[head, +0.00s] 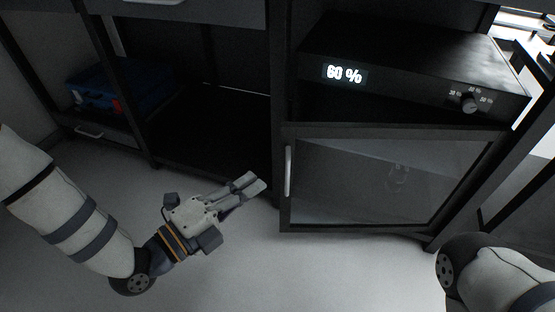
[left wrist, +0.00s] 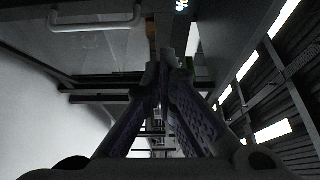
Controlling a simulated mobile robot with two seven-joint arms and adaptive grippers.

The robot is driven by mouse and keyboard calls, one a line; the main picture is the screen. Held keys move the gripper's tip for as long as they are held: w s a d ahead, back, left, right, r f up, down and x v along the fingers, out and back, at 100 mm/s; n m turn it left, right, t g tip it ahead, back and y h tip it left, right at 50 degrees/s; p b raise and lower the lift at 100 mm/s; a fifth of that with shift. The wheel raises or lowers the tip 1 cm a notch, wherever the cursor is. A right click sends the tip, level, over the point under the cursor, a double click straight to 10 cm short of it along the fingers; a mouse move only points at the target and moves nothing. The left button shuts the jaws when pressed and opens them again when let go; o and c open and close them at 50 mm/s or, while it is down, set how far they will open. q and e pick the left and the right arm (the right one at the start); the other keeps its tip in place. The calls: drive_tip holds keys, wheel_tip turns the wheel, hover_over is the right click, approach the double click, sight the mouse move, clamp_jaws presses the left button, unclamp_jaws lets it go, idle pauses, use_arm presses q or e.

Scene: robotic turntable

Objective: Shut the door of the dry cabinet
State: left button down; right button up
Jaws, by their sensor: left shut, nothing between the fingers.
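The dry cabinet (head: 420,62) is black, with a lit "60 %" display and a knob on its front panel. Its glass door (head: 375,229) stands ajar. Its left edge, with a pale vertical handle (head: 288,172), is swung out, and a dark gap shows above its top edge. My left gripper (head: 254,186) is shut and empty, just left of the handle, fingers pointing toward the door; contact cannot be told. In the left wrist view the shut fingers (left wrist: 166,68) are central, with the handle (left wrist: 96,22) at upper left. My right gripper is out of view.
A dark frame (head: 500,190) stands to the right. The pale floor (head: 330,270) before the door is clear. My right arm shows at lower right.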

use_arm(q)
drive_tip(key=b+x, duration=0.1)
drive_tip(key=x, duration=0.3)
drive_tip(key=w+a+b+x, duration=0.1)
drive_tip(key=x, duration=0.2)
drive_tip(key=b+x, duration=0.2)
drive_tip(key=x, duration=0.2)
drive_tip(key=shift+w+f, duration=0.15)
drive_tip(key=shift+w, duration=0.75)
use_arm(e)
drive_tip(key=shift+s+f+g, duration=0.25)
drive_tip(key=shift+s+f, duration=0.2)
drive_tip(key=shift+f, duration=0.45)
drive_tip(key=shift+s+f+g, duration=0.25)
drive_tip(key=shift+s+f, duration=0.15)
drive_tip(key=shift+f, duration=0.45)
use_arm(q)
drive_tip(key=shift+w+a, duration=0.1)
